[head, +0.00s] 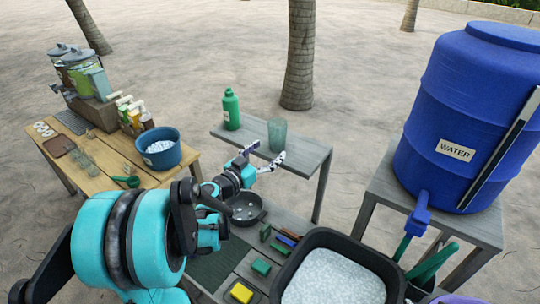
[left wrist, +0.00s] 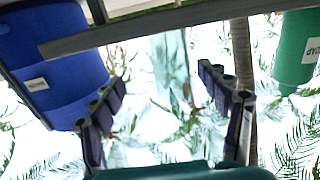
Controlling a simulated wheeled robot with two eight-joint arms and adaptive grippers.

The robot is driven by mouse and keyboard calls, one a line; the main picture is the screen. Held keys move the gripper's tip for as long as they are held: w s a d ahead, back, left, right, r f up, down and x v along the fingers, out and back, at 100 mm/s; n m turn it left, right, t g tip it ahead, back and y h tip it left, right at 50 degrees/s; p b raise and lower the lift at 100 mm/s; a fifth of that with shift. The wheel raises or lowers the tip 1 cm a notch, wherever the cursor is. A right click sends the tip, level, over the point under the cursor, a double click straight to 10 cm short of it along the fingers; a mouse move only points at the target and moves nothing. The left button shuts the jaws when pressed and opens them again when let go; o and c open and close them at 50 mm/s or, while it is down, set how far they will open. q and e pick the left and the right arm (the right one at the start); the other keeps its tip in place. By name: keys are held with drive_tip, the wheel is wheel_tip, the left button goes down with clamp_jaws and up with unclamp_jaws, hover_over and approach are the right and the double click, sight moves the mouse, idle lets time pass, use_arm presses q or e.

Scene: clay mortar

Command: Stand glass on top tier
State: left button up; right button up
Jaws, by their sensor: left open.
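A clear, greenish drinking glass (head: 277,134) stands upright on the grey top tier (head: 305,150), near its middle. My left gripper (head: 265,156) is open and empty at the tier's front edge, just in front of the glass, fingers pointing toward it. In the left wrist view, which looks upside down, the glass (left wrist: 171,60) shows between and beyond the two spread fingers (left wrist: 168,85), apart from them. The tier's edge (left wrist: 150,30) crosses the top of that view. My right gripper is not in view.
A green soap bottle (head: 231,108) stands left of the glass on the tier. Below are a dark pan (head: 246,222), several sponges and a black tub of ice (head: 338,238). A blue water barrel (head: 470,110) stands right; a wooden table (head: 110,165) is left.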

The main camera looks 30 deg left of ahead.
sight(272, 142)
use_arm(q)
drive_tip(key=shift+w+a+f, duration=0.35)
drive_tip(key=shift+w+a, duration=0.05)
drive_tip(key=shift+a, duration=0.2)
drive_tip(key=shift+w+y, duration=0.3)
drive_tip(key=shift+w, duration=0.05)
drive_tip(key=shift+w+r, duration=0.2)
drive_tip(key=shift+w, duration=0.75)
drive_tip(key=w, duration=0.3)
drive_tip(key=w+d, duration=0.1)
drive_tip(key=shift+w+r+b, duration=0.15)
drive_tip(key=shift+w+b, duration=0.25)
drive_tip(key=shift+s+r, duration=0.1)
drive_tip(key=c, duration=1.5)
